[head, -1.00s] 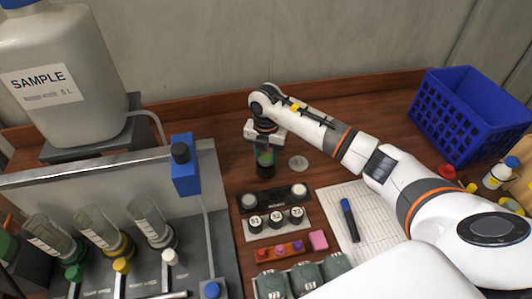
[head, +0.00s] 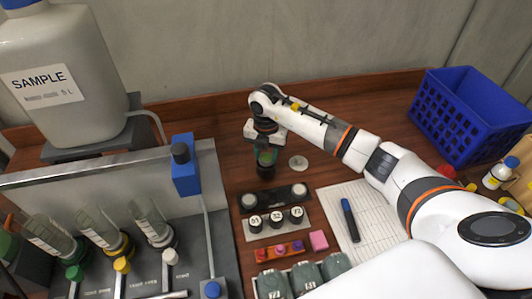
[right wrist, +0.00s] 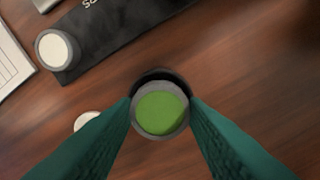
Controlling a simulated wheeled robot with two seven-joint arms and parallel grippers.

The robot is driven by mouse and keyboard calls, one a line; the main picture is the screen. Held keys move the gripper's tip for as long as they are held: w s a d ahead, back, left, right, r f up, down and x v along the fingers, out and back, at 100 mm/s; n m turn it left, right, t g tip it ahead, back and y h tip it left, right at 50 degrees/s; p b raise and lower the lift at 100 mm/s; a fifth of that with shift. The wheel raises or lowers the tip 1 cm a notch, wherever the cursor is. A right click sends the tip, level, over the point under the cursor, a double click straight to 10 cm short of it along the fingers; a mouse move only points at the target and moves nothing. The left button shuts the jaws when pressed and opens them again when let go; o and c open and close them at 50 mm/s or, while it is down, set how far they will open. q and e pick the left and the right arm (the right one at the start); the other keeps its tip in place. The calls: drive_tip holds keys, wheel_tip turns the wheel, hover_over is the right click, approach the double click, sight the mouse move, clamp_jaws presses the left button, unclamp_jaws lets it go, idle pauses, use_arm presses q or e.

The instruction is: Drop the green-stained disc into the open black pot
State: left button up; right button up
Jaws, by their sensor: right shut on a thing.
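The green-stained disc (right wrist: 161,113) has a bright green face and a grey rim in the right wrist view. My right gripper (head: 266,155) is shut on it, with the dark green fingers on both sides of its rim. The black pot (head: 265,173) stands upright on the bench right below the gripper. Its dark rim (right wrist: 160,75) shows behind the disc in the right wrist view. The disc is over the pot's mouth; I cannot tell whether it is above the rim or partly inside. My left gripper is not in view.
A pale round lid (head: 298,163) lies right of the pot. A black holder (head: 274,198) with two pale-topped round pieces is in front. A blue valve block (head: 186,165) stands to the left. A blue crate (head: 470,115) is at the back right.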

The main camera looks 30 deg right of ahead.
drive_tip(key=shift+f, duration=0.3)
idle(0.9)
drive_tip(key=o, duration=1.3)
drive_tip(key=shift+r+p, duration=2.6)
drive_tip(key=shift+r, duration=1.2)
drive_tip(key=shift+f, duration=0.15)
